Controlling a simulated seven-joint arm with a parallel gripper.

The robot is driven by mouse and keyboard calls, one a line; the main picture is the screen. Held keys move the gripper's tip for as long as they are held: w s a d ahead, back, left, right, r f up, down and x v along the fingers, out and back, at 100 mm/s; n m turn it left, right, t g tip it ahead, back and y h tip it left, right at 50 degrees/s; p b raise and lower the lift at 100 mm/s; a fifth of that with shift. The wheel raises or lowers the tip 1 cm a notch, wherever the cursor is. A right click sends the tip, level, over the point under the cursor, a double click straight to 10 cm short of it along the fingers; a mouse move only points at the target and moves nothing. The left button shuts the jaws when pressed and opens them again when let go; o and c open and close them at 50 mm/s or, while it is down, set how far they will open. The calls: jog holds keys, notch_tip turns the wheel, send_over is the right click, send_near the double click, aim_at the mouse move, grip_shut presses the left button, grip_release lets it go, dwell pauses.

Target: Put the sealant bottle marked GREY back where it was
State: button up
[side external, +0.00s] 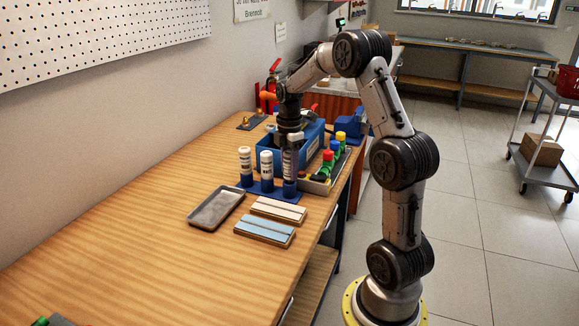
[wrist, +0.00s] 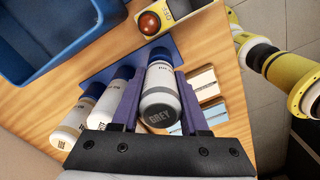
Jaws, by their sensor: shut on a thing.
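The sealant bottle marked GREY (wrist: 160,92) is white with a grey end that faces the wrist camera. My gripper (wrist: 159,80) is shut on it, one purple finger on each side. In the side external view my gripper (side external: 289,150) points down with the bottle (side external: 288,164) upright below it, partly hidden by the fingers. Its blue lower end is over the right end of the blue rack (side external: 256,186), in line with two other white bottles (side external: 245,161) (side external: 266,163) standing there. I cannot tell whether it rests fully in the rack.
A blue bin (side external: 312,141) stands behind the rack. A tray with coloured-capped items (side external: 318,184) is close on the right. A grey metal tray (side external: 215,207), a white slatted block (side external: 278,211) and a blue one (side external: 264,233) lie in front.

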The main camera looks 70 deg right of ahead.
jog(key=shift+f, duration=0.25)
jog(key=o, duration=1)
